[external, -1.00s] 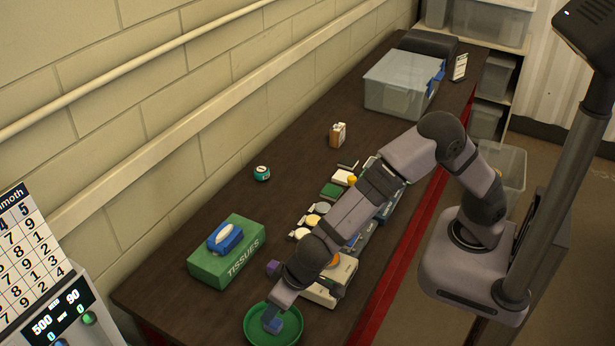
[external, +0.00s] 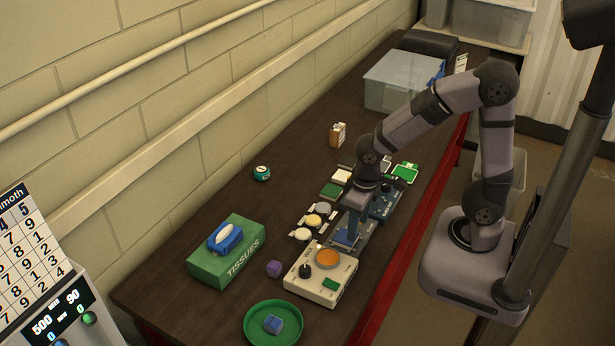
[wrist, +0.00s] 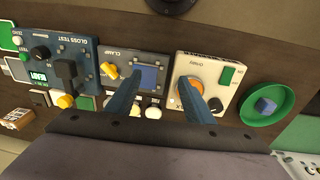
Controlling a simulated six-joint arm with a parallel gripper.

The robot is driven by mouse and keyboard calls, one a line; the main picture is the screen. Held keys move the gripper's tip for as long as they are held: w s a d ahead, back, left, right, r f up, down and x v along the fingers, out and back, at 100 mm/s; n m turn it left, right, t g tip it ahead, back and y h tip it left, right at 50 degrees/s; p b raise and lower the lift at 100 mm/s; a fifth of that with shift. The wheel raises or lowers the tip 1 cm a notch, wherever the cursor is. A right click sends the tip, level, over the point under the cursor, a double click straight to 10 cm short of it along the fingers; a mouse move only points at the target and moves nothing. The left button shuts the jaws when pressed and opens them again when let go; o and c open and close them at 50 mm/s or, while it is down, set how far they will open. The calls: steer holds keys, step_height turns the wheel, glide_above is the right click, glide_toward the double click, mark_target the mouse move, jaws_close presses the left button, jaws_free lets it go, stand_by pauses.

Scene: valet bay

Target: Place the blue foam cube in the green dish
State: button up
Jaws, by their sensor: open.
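The blue foam cube (external: 273,324) rests inside the green dish (external: 250,338) at the near end of the bench. In the wrist view the cube (wrist: 265,106) lies in the dish (wrist: 285,94) at the right. My gripper (external: 353,240) is open and empty, well away from the dish. It is above the clamp device with the blue square pad. In the wrist view its two blue fingers (wrist: 166,88) are spread apart, with the pad (wrist: 148,78) showing between them.
A beige device with an orange disc (external: 328,259) stands between my gripper and the dish. A clear bin (external: 392,90) stands at the far end. The bench's left middle is mostly clear.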

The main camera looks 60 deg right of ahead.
steer(key=s+d, duration=0.4)
steer(key=s, duration=0.3)
steer(key=shift+d+f+g+y, duration=0.2)
steer(key=shift+d+g+y, duration=0.15)
steer(key=shift+g+y, duration=0.05)
steer(key=shift+w, duration=0.1)
stand_by(0.6)
